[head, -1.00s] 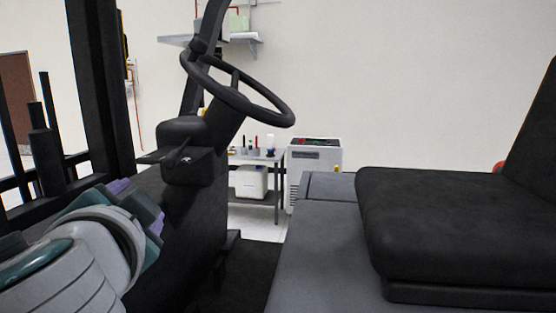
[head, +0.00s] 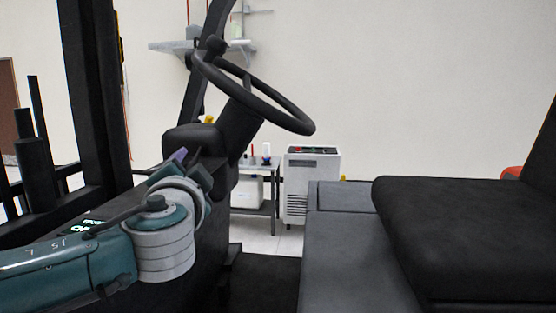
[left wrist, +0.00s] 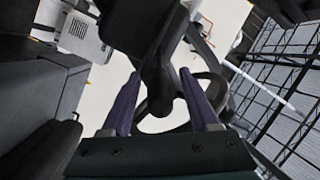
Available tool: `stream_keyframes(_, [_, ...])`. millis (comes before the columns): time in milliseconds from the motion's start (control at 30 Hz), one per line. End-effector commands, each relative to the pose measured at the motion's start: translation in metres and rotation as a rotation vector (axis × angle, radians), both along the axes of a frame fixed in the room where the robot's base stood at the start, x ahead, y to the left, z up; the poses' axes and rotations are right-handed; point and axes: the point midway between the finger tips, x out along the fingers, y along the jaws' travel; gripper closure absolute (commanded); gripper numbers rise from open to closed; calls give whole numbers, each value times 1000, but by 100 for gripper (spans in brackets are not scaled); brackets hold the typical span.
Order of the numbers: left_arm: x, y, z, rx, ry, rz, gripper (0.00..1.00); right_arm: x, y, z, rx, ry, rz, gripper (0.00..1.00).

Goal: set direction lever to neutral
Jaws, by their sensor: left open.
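The black steering column housing (head: 196,138) stands below the black steering wheel (head: 262,92). My left gripper (head: 192,164) is in front of the housing, with a purple finger showing. In the left wrist view my left gripper (left wrist: 160,73) is open, its two purple fingers apart. A dark part of the column (left wrist: 156,88) shows between them; contact cannot be told. The steering wheel (left wrist: 212,92) lies behind. My right gripper is in neither view.
The black seat (head: 470,235) and its grey base (head: 345,262) are at the right. A black mast post (head: 97,90) stands at the left. A white cabinet (head: 312,185) and a small table (head: 262,208) stand beyond, by the wall.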

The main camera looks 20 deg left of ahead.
Motion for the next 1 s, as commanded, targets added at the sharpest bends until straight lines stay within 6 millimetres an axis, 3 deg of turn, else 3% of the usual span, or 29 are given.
stream_keyframes(467, [10,6,0,-2,1,0,39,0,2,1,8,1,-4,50])
stream_keyframes(1000, [9,6,0,-2,1,0,100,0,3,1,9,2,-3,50])
